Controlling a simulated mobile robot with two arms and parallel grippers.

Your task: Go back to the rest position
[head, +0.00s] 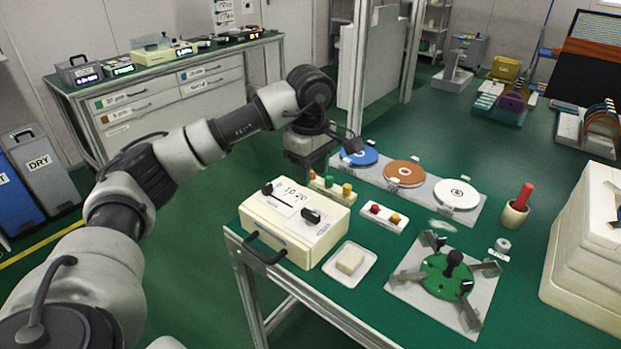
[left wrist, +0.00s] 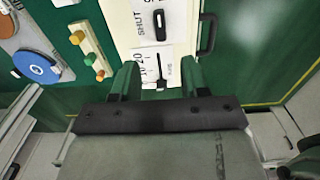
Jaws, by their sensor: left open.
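My left arm reaches in from the left in the head view, and my left gripper (head: 312,165) hangs above the back edge of the cream control box (head: 292,222). In the left wrist view the two green fingers of my left gripper (left wrist: 160,76) stand apart with nothing held between them. Beyond them lies the box face (left wrist: 138,22) with a black knob, a slider and printed labels. Whether the fingertips touch the box cannot be told. My right gripper is in neither view.
The green-topped bench carries colored buttons (head: 382,217), a row of discs (head: 404,173), a small dish (head: 349,263) and a green clamped plate (head: 447,276). A red-handled tool (head: 523,197) and cream stacked cases (head: 590,255) stand at right.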

